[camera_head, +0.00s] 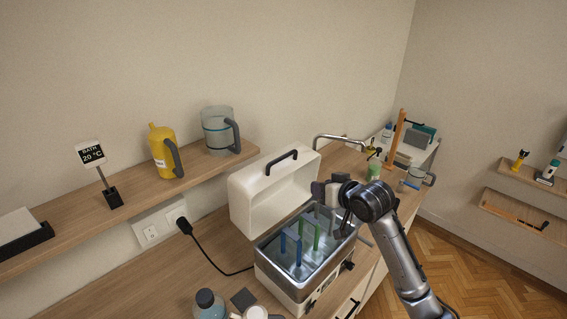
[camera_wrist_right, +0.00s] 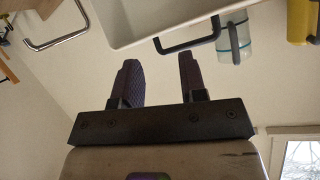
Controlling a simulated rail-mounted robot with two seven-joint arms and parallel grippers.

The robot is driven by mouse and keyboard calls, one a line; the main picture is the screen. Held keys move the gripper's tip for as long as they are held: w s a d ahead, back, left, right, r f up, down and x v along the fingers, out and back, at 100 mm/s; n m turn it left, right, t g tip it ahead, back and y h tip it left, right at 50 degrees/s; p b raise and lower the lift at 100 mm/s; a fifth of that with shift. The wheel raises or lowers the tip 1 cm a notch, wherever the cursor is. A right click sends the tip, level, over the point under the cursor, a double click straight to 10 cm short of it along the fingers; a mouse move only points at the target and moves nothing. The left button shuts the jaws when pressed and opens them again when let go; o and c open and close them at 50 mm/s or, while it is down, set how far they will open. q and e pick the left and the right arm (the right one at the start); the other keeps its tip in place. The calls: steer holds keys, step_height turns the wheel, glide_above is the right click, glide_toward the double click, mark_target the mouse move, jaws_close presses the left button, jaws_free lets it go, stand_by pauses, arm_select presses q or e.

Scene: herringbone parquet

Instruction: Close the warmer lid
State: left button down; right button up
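The warmer (camera_head: 296,284) is a white-sided box with an open metal basin on the counter. Its white lid (camera_head: 244,207) stands raised, tilted back at the rear edge, with a black handle (camera_head: 281,161) on it. Blue and green upright pieces stand in the basin. My right gripper (camera_head: 322,192) is over the basin's far right side, in front of the lid and apart from the handle. In the right wrist view, the gripper (camera_wrist_right: 160,72) has its fingers apart with nothing between them; the lid (camera_wrist_right: 125,18) and handle (camera_wrist_right: 187,42) show beyond. My left gripper is not in view.
A shelf (camera_head: 60,243) above the counter holds a yellow bottle (camera_head: 162,152), a clear jug (camera_head: 215,130) and a temperature sign (camera_head: 91,154). A faucet (camera_head: 338,138) stands behind the lid's right side. A blue-bodied bottle (camera_head: 209,308) is at the front left. A black cable (camera_head: 213,263) runs to the wall socket.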

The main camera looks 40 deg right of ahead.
mark_target(283, 157)
steer(key=w+m+t+y, duration=0.1)
steer(key=w+m, duration=0.3)
steer(key=w, duration=0.1)
steer(key=w+r+m+t+y+p, duration=0.1)
steer(key=w+m, duration=0.3)
steer(key=w, duration=0.1)
steer(key=w+m+t+y+p, duration=0.1)
steer(key=w+m, duration=0.3)
steer(key=m, duration=0.1)
steer(key=shift+w+a+r+t, duration=0.25)
steer(key=shift+w+a+t, duration=0.05)
steer(key=shift+w, duration=0.1)
steer(key=shift+w+a, duration=0.1)
steer(key=shift+w, duration=0.75)
steer(key=shift+w+f, duration=0.1)
steer(key=shift+w, duration=0.05)
jaws_close()
